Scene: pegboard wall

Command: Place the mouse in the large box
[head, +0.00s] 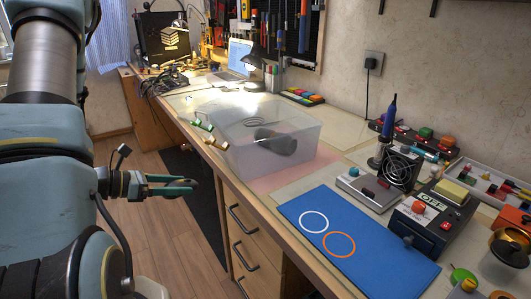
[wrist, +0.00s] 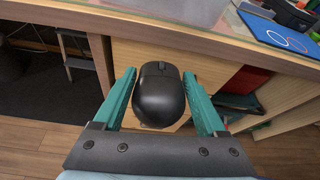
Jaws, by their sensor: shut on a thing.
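My gripper (head: 190,184) is out over the floor, to the left of the desk's front edge and apart from the box. In the wrist view, my gripper (wrist: 159,76) has its teal fingers on either side of a black mouse (wrist: 160,98) and is shut on it. I cannot make out the mouse clearly in the head view. The large box (head: 240,150) is clear plastic and stands on the desk near its front edge. A dark grey round container (head: 275,141) lies tilted inside it.
The desk (head: 335,155) has drawers below its front edge. Small green and gold blocks (head: 203,124) sit by the box's left side. A blue mat (head: 370,245), a soldering station (head: 430,220) and other tools fill the right. Open floor (head: 150,215) surrounds my gripper.

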